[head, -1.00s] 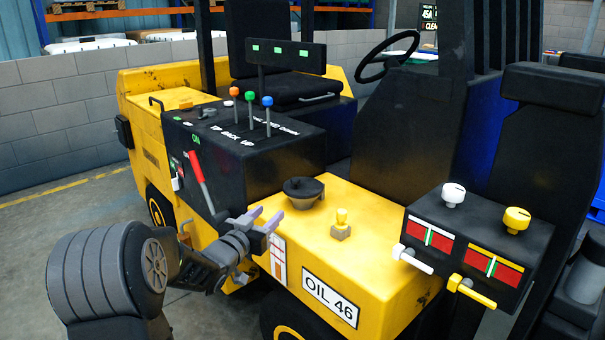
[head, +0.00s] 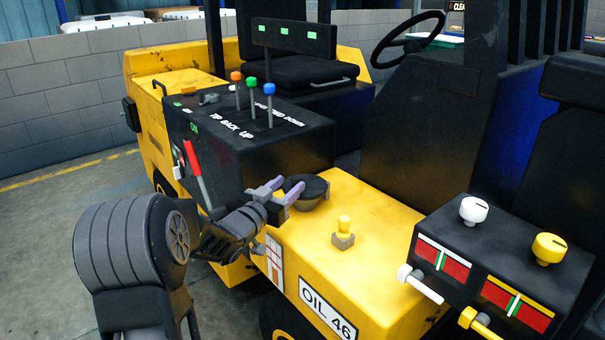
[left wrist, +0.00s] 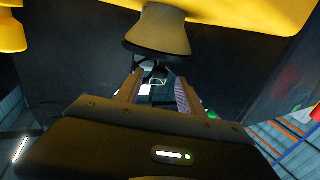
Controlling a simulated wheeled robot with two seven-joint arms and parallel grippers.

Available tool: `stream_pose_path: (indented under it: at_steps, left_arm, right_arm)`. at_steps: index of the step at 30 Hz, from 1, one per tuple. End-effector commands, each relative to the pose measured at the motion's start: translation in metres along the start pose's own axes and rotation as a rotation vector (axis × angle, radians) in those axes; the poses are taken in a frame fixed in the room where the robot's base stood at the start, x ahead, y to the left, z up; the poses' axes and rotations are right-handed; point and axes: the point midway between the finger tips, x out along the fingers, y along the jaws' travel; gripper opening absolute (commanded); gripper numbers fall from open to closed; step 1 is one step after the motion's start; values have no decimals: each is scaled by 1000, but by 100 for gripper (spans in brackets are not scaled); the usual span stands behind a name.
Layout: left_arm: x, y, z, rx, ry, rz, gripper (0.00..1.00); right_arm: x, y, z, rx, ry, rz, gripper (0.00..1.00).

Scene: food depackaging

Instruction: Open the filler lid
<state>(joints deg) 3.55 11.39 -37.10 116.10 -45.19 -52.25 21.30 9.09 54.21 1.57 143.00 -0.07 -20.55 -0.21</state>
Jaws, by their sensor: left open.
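The filler lid is a round black cap (head: 307,187) on a grey neck, on top of the yellow hydraulic tank (head: 375,235) marked OIL 46. I cannot tell whether a finger touches the lid. My right gripper does not show.
A black panel with valves and knobs (head: 480,262) is at the right.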

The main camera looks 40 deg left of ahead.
Motion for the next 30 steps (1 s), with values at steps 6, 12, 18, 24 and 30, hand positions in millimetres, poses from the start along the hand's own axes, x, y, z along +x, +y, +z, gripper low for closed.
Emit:
stream_pose_path:
  at_steps: [6, 12, 18, 24, 30]
  left_arm:
    - [23, 1, 1, 2, -2, 2, 45]
    - [54, 1, 0, 3, -1, 2, 45]
    - [74, 1, 0, 2, -1, 1, 45]
    - [76, 0, 0, 0, 0, 0, 45]
    - [76, 0, 0, 0, 0, 0, 37]
  right_arm:
    - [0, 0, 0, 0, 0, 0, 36]
    - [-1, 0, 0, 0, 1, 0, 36]
    - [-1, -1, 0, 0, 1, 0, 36]
    - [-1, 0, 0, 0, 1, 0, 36]
    - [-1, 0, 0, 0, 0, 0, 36]
